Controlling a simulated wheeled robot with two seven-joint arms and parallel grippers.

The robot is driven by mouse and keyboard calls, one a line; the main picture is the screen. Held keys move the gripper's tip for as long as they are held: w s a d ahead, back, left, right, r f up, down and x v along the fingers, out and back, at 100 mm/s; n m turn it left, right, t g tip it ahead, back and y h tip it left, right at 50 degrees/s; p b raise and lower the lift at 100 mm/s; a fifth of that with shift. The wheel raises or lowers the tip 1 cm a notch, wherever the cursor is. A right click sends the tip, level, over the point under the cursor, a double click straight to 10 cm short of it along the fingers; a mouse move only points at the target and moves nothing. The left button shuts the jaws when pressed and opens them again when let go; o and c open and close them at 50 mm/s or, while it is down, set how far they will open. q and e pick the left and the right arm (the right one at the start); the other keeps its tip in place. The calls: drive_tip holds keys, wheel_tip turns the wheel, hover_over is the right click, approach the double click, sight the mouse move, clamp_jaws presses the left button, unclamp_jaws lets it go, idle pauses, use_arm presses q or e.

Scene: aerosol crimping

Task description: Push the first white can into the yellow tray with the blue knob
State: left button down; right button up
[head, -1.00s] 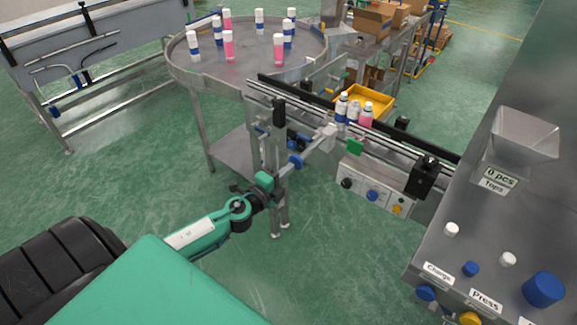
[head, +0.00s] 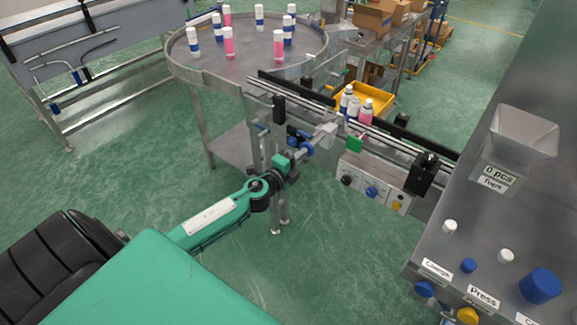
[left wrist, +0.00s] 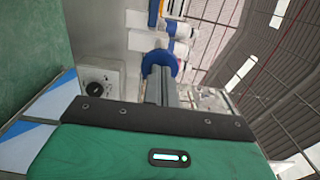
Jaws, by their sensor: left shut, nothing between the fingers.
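The first white can (head: 346,98) is upright, farther back than its neighbours, at the near side of the yellow tray (head: 378,95). I cannot tell whether it is past the tray's edge. A second white can (head: 353,107) and a pink can (head: 366,113) stand beside it on the conveyor. The blue knob (head: 306,148) is on the pusher rod in front of the conveyor. My left gripper (head: 298,155) is shut and empty, its tips at the knob. In the left wrist view the shut fingers (left wrist: 160,85) meet the blue knob (left wrist: 160,62). My right gripper is not in view.
Conveyor rails (head: 300,98) run from the round table (head: 250,60), which bears several cans, towards the press station (head: 480,220) at right. A black bracket (head: 424,174) and a control box (head: 372,185) sit by the conveyor. The floor left of my arm is clear.

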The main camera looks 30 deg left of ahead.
sight(313, 141)
use_arm(q)
drive_tip(key=w, duration=0.6)
drive_tip(key=shift+w+d+b, duration=0.2)
drive_tip(key=shift+d+b, duration=0.05)
drive_tip(key=shift+b, duration=0.05)
drive_tip(key=shift+w+r, duration=0.1)
drive_tip(key=shift+r, duration=0.1)
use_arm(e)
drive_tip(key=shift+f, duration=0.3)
use_arm(q)
drive_tip(key=shift+r, duration=0.15)
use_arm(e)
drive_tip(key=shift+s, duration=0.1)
